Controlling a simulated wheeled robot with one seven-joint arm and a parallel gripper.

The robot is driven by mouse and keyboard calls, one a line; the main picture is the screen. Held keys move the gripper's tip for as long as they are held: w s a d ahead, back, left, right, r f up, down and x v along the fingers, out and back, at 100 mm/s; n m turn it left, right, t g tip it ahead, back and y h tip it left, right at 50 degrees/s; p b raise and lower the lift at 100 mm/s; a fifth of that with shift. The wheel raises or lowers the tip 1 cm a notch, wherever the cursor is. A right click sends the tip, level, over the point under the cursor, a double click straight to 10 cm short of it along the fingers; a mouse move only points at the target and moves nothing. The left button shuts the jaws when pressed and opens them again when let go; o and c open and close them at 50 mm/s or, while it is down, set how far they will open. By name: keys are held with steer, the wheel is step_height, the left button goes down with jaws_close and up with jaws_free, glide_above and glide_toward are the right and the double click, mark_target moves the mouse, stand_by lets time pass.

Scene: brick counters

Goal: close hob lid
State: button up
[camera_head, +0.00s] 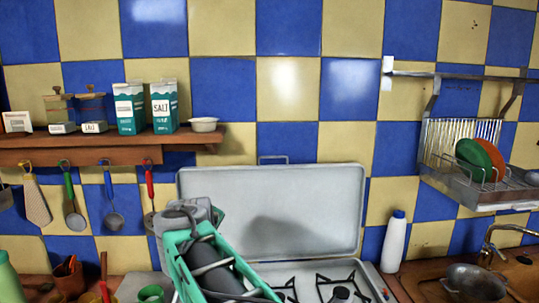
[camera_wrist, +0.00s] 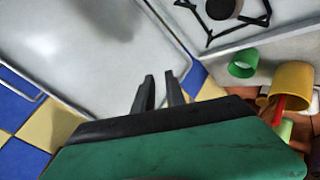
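The hob lid (camera_head: 285,205) is a pale grey panel standing raised behind the hob, against the tiled wall. Its thin handle (camera_head: 273,159) is on the top edge. The hob (camera_head: 312,277) shows dark burner grates, partly hidden by my arm. In the wrist view the lid (camera_wrist: 85,50) fills the upper left and the hob (camera_wrist: 215,35) is at the upper right. My gripper (camera_wrist: 159,76) has its two dark fingers apart with a gap between them, near the lid's side edge. Nothing shows between them. In the head view the fingertips cannot be made out.
A wooden shelf (camera_head: 80,157) with salt cartons and hanging utensils is at the left. A white bottle (camera_head: 394,242) stands right of the lid. A dish rack (camera_head: 470,180) and sink are at the right. A green cup (camera_wrist: 243,63) and yellow cup (camera_wrist: 292,86) stand beside the hob.

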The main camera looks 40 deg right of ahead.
steer(key=w+d+r+h, duration=0.2)
steer(key=d+r+h, duration=0.1)
steer(key=d+r, duration=0.45)
steer(key=n+g+h+p, duration=0.1)
steer(key=n+h, duration=0.1)
steer(key=h, duration=0.3)
glide_toward(271, 157)
steer(key=r+x, duration=0.1)
steer(key=x, duration=0.2)
steer(key=shift+y, duration=0.3)
steer(key=x, duration=0.2)
steer(key=p+x, duration=0.1)
steer(key=x, duration=0.2)
steer(key=p+x, duration=0.1)
steer(key=x, duration=0.1)
steer(key=shift+d+f, duration=0.3)
steer(key=shift+f, duration=0.15)
steer(key=shift+c, duration=0.3)
jaws_close()
